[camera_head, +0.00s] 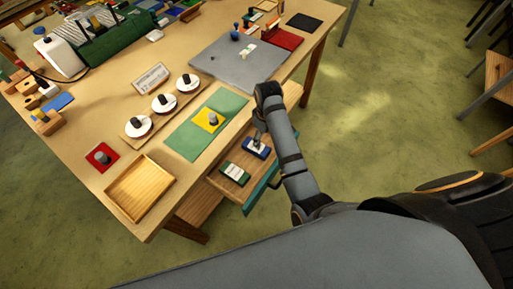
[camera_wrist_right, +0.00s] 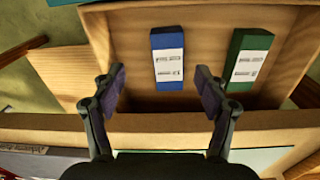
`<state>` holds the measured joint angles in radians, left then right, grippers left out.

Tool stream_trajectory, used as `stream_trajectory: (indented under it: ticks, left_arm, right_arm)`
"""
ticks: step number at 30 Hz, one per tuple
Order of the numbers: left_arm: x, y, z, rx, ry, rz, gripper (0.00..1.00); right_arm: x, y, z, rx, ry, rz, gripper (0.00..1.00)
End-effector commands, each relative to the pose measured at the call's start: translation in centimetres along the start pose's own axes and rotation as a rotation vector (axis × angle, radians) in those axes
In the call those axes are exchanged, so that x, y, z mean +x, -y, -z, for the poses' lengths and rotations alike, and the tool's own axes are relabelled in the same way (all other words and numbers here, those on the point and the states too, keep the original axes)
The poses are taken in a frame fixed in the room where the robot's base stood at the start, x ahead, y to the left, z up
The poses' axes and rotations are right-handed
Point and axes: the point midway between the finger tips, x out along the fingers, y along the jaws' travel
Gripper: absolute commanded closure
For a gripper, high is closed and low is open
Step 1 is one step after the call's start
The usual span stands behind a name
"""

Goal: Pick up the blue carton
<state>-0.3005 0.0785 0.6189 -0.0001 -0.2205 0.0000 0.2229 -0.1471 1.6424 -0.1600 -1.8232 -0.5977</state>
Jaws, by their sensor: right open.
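The blue carton (camera_head: 260,153), with a white label, lies in an open wooden drawer (camera_head: 212,178) under the table's edge. My right gripper (camera_head: 258,139) is just above it, at the table side of the drawer. In the right wrist view the blue carton (camera_wrist_right: 168,79) lies ahead of the open, empty fingers (camera_wrist_right: 160,82), roughly between their tips and a bit beyond them. A green carton (camera_wrist_right: 247,58) with a white label lies to its right; it also shows in the head view (camera_head: 235,173). My left gripper is not in view.
The drawer's walls (camera_wrist_right: 98,38) surround both cartons. The table edge (camera_wrist_right: 150,122) runs close beside my right gripper. On the table are a green mat (camera_head: 185,146) with a yellow square, a wooden tray (camera_head: 139,188) and a grey board (camera_head: 235,72).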

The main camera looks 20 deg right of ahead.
Motion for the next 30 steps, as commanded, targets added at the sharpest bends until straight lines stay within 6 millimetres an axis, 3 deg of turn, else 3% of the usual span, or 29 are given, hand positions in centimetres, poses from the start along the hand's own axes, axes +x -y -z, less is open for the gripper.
stream_trajectory:
  ticks: [1, 3, 8, 18, 26, 30]
  left_arm:
    - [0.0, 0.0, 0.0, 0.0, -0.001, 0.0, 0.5]
    - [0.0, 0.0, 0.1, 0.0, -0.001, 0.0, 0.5]
    - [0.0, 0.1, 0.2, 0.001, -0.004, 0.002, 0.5]
    - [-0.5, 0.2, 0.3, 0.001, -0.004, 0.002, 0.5]
    - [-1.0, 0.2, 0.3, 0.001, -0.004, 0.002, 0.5]
    - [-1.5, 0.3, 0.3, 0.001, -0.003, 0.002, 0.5]
  right_arm:
    - [-0.6, 0.1, 1.6, -0.044, 0.007, 0.014, 0.26]
    - [-1.1, 0.4, 2.8, -0.092, 0.02, 0.028, 0.26]
    - [-1.3, 0.5, 3.3, -0.121, 0.03, 0.034, 0.26]
    - [3.5, 0.7, 3.1, -0.118, 0.029, 0.034, 0.26]
    - [4.9, 1.0, 2.9, -0.117, 0.031, 0.035, 0.26]
    - [7.4, 1.4, 2.7, -0.116, 0.032, 0.035, 0.26]
